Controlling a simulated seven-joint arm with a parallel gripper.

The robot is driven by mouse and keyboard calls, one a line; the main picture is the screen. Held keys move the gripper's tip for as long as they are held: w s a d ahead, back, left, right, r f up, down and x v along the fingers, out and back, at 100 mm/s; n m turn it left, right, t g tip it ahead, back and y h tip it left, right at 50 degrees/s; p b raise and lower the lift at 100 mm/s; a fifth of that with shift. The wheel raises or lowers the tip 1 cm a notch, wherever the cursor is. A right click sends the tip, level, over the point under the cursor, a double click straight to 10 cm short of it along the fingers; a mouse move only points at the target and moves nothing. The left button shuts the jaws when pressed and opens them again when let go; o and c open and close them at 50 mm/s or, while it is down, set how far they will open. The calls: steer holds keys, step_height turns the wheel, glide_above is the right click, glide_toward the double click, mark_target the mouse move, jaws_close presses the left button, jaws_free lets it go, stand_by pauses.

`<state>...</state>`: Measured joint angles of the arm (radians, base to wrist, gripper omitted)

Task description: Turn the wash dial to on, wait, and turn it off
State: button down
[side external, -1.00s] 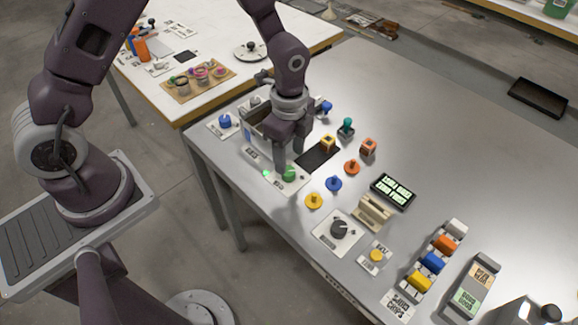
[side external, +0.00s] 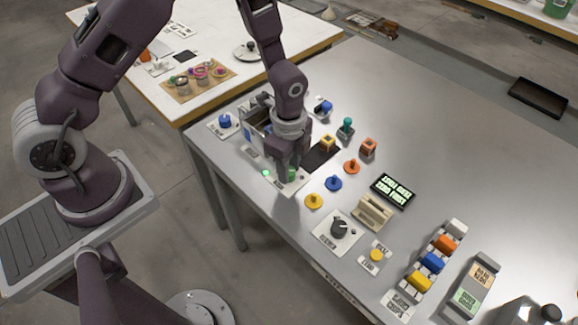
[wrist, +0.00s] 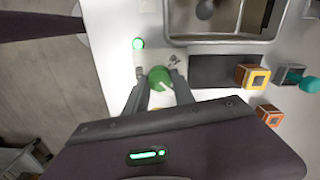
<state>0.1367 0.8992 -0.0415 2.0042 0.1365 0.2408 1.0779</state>
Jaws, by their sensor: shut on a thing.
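The green dial (side external: 291,174), which I take to be the wash dial, sits on a white plate near the table's left edge. In the wrist view, the green dial (wrist: 159,76) has a pale pointer line slanting toward the lower right. My gripper (side external: 290,171) points down with its fingers around the dial, shut on it; in the wrist view my gripper (wrist: 159,84) has one finger on each side of it. A lit green lamp (side external: 266,173) is on the plate beside the dial, and the lamp also shows in the wrist view (wrist: 138,44). The plate's lettering is too small to read.
A metal basin (side external: 256,124) stands just behind the dial, partly hidden by my gripper. A black mat (side external: 320,156) lies to the right, with a yellow cube (side external: 328,143) by it. Colored knobs and a grey dial (side external: 339,228) stand nearer the front. The far right tabletop is clear.

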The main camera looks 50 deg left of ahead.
steer(key=n, duration=0.9)
steer(key=shift+w+n, duration=0.1)
steer(key=shift+n, duration=0.2)
steer(key=n, duration=0.4)
steer(key=shift+a, duration=0.1)
steer(key=shift+n, duration=2.2)
steer(key=c, duration=1.1)
jaws_free()
steer(key=shift+o, duration=0.2)
